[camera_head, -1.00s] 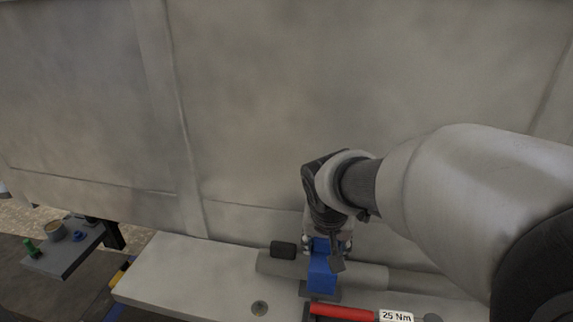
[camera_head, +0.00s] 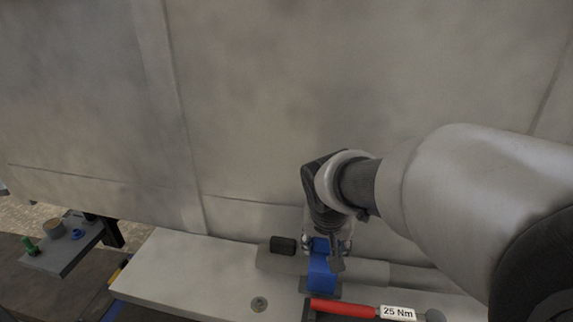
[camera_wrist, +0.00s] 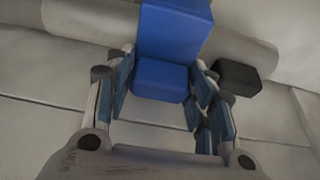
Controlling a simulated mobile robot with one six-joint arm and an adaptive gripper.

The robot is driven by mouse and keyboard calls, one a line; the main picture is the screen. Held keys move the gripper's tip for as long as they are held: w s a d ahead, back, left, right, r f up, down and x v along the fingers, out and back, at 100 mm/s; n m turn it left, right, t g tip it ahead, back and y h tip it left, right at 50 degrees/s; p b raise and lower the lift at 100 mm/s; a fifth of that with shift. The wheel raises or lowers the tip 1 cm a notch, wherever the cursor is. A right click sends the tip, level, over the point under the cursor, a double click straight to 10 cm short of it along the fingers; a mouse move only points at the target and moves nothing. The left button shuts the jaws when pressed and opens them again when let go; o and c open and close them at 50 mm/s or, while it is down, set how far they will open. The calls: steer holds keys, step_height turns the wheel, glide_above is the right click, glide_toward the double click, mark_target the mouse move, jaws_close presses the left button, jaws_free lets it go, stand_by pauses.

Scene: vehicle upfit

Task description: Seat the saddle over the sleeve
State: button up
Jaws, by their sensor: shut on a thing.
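The blue saddle (camera_head: 321,274) is in my gripper (camera_head: 326,245), at the grey sleeve (camera_head: 366,271) that lies along the pale ledge. In the wrist view the saddle's lower blue block (camera_wrist: 160,82) sits between the two fingers of my gripper (camera_wrist: 162,88), which are shut on it. The upper part of the saddle lies across the grey tube (camera_wrist: 240,48). The saddle's underside is hidden, so I cannot tell if it touches the sleeve all round. A dark plate (camera_head: 304,286) shows beside and below the saddle.
A black block (camera_head: 283,245) is beside the sleeve, left of the saddle. A red-handled tool (camera_head: 342,308) marked 25 Nm lies in front. A round fitting (camera_head: 259,304) is on the pale ledge (camera_head: 185,268). A grey side shelf (camera_head: 62,256) holds small parts. A large wall rises behind.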

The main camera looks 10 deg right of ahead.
steer(key=shift+f+b, duration=1.05)
steer(key=shift+b, duration=0.15)
stand_by(2.1)
steer(key=o, duration=1)
steer(key=shift+c, duration=0.2)
steer(key=shift+r, duration=0.2)
steer(key=shift+p+v, duration=0.95)
steer(key=shift+v, duration=0.65)
steer(key=shift+s, duration=0.1)
steer(key=o, duration=0.6)
